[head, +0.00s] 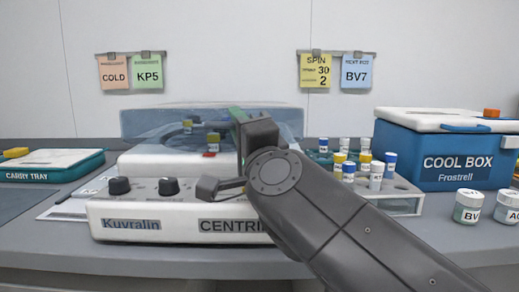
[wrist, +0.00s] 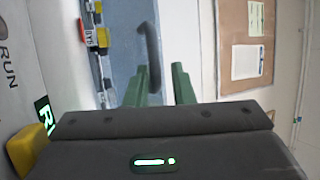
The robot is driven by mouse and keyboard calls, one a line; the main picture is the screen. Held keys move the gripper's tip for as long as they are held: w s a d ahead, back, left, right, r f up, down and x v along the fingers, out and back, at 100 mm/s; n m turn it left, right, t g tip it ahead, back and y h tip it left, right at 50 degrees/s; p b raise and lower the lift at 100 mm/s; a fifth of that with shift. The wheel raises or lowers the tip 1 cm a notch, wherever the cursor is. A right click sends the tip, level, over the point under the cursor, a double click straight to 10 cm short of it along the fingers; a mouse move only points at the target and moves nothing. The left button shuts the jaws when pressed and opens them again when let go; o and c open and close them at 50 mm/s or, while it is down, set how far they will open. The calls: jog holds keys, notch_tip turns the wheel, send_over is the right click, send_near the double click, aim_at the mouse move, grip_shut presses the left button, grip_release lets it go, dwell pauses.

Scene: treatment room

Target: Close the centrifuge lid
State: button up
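The centrifuge (head: 150,208) is a white box with black knobs, standing on the counter in the head view. Its translucent blue lid (head: 140,125) stands raised above the body; its exact angle is hard to judge. My gripper (head: 237,116) is at the lid's right part, partly hidden behind my own arm.
A rack with capped tubes (head: 405,200) and a blue cool box (head: 455,160) stand right of the centrifuge, with labelled jars (head: 468,207) in front of the box. A carry tray (head: 50,166) lies at left. Notes (head: 357,72) hang on the back wall.

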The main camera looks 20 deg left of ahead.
jog(key=p+v, duration=0.4)
jog(key=v, duration=0.8)
jog(key=shift+s+d+r+p, duration=0.25)
jog(key=shift+s+d+p, duration=0.05)
jog(key=shift+d+p, duration=0.05)
jog(key=b+x, duration=0.5)
jog(key=x, duration=0.7)
jog(key=shift+w+a, duration=0.15)
jog(key=shift+w, duration=0.05)
dwell(0.4)
